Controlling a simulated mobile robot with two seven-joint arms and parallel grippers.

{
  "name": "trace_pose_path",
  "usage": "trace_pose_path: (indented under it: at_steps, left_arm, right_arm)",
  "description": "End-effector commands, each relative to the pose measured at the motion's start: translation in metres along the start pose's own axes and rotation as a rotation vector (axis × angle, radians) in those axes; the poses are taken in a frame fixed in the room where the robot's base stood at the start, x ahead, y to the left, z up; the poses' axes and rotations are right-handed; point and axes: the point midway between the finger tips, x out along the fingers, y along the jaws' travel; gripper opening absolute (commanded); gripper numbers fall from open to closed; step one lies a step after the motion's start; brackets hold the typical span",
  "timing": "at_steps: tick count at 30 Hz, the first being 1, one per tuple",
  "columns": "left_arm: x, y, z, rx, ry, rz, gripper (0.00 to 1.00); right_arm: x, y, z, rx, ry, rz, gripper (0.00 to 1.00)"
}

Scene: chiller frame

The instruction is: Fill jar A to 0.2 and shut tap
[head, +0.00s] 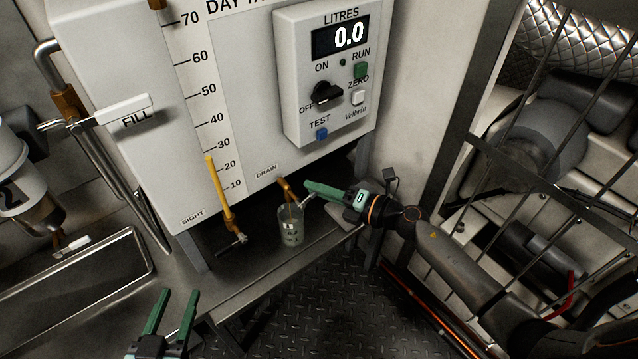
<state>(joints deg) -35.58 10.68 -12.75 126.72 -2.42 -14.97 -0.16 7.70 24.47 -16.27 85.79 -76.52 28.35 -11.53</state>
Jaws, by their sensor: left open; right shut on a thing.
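A clear jar (291,228) with dark markings stands upright on the shelf, under the brass drain tap (286,188) of the white tank. Its letter and any liquid inside are too small to make out. My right gripper (307,193) comes in from the right and is shut on the drain tap's small lever, just above and right of the jar; its fingers partly hide the lever. Whether the tap is flowing I cannot tell. My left gripper (172,304) is open and empty at the lower left, in front of the shelf and apart from everything.
The control box (330,75) reads 0.0 litres. A yellow sight tube (217,185) with its own small tap is left of the jar. A white FILL handle (125,110) and a sink (70,285) are at left. A barred guard (555,130) covers machinery at right.

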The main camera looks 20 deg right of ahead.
Motion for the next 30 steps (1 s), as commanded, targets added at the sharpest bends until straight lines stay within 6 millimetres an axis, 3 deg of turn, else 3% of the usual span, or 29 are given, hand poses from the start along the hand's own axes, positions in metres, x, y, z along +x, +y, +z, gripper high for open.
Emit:
trace_pose_path:
  at_steps: [6, 9, 30]
  left_arm:
    - [-0.023, 0.021, 0.087, -0.104, -0.361, 0.033, 0.5]
    - [-0.037, 0.03, 0.114, -0.138, -0.482, 0.048, 0.5]
    - [-0.036, 0.031, 0.095, -0.137, -0.468, 0.053, 0.5]
  right_arm:
    - [-0.001, 0.007, 0.002, -0.084, -0.001, -0.037, 0.0]
    - [-0.001, 0.009, 0.002, -0.117, -0.001, -0.051, 0.0]
    - [0.0, 0.012, 0.0, -0.238, -0.002, -0.099, 0.0]
